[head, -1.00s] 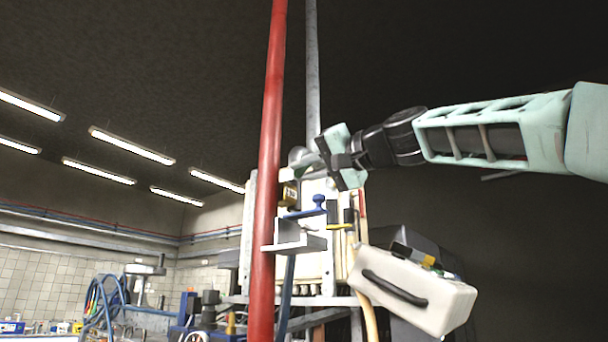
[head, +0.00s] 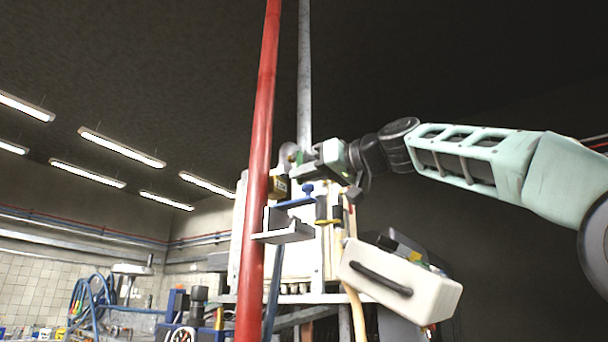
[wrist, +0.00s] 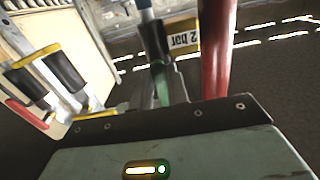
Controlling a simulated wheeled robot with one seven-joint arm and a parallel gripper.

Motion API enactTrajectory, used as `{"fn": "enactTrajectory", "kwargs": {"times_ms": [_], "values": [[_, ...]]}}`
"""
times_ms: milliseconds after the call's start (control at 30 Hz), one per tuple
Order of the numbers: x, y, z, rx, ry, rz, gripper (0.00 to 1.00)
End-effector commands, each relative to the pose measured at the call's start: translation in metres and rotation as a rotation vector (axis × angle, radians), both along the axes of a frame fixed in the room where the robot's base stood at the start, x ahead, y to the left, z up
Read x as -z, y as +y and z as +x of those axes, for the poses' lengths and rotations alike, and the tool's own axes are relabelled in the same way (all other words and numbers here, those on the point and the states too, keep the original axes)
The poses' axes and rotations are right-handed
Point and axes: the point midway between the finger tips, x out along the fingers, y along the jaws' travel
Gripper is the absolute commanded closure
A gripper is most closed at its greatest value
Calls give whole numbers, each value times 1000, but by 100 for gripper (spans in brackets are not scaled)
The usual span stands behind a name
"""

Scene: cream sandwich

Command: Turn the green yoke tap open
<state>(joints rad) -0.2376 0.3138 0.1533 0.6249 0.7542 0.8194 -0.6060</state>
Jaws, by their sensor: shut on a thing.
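The green yoke tap (wrist: 161,86) shows as a narrow green piece just beyond my gripper's dark front edge in the wrist view, below a dark upright part and a grey-blue pipe. My gripper (head: 294,174) is at the upper part of the white panel in the head view, just right of the red pipe. It is shut on the tap as far as I can make out; the fingertips and contact are largely hidden. The tap's handle angle cannot be told.
The red pipe (head: 259,130) rises close to the left of my gripper. A blue-handled clamp (head: 296,203) and a white case (head: 400,283) are below. Yellow-and-black handles (wrist: 65,70) stand left in the wrist view.

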Motion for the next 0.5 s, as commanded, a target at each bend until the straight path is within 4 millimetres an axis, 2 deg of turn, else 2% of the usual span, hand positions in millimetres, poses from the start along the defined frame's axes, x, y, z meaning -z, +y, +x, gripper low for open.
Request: {"fn": "enactTrajectory", "kwargs": {"times_ms": [500], "values": [[1, -1, 2, 1, -27, -25, 100]]}}
